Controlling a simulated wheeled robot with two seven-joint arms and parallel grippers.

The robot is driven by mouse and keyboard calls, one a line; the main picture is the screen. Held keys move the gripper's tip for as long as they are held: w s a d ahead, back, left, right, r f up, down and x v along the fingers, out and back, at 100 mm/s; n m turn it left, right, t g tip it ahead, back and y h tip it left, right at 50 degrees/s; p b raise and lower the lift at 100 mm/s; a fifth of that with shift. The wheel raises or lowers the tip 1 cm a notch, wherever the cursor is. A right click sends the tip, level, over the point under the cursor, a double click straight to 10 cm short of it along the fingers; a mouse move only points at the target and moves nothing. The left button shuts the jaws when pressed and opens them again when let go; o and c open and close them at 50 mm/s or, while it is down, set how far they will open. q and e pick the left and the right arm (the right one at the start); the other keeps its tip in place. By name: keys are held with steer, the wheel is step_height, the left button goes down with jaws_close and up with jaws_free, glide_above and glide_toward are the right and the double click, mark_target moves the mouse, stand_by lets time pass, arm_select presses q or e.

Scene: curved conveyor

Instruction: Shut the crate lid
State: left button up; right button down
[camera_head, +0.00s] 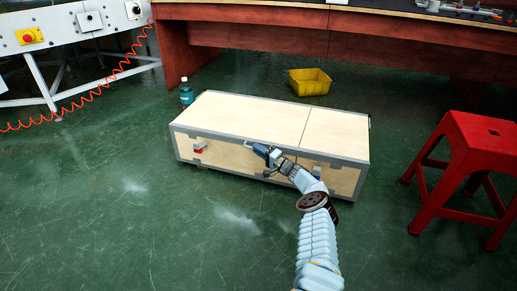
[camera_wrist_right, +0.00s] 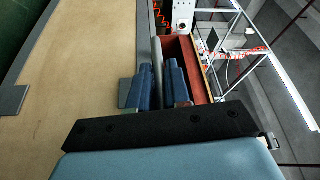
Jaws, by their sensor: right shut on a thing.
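The crate (camera_head: 228,158) is a long pale wooden box with grey metal edging, on the green floor. Its lid (camera_head: 255,115) lies flat across the top, with no gap that I can make out. A latch with a red part (camera_head: 199,148) is on the front left. My right gripper (camera_head: 266,153) is at the front upper edge near the middle. My left gripper is not in view.
A red stool (camera_head: 480,145) stands to the right. A yellow bin (camera_head: 310,82) and a teal bottle (camera_head: 187,92) stand behind the crate. A red workbench (camera_head: 350,35) spans the back. The floor at the front left is clear.

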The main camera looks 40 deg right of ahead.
steer(key=shift+s+f, duration=0.1)
steer(key=shift+f, duration=0.55)
steer(key=c, duration=1.2)
jaws_free()
steer(key=shift+f, duration=0.25)
steer(key=shift+o, duration=0.2)
steer(key=s+d+p, duration=0.1)
steer(key=s+p, duration=0.4)
steer(key=s, duration=0.8)
steer(key=shift+s+d+f+p, duration=0.15)
steer(key=shift+s+f+p, duration=0.1)
steer(key=shift+f+p, duration=0.1)
steer(key=shift+w, duration=0.1)
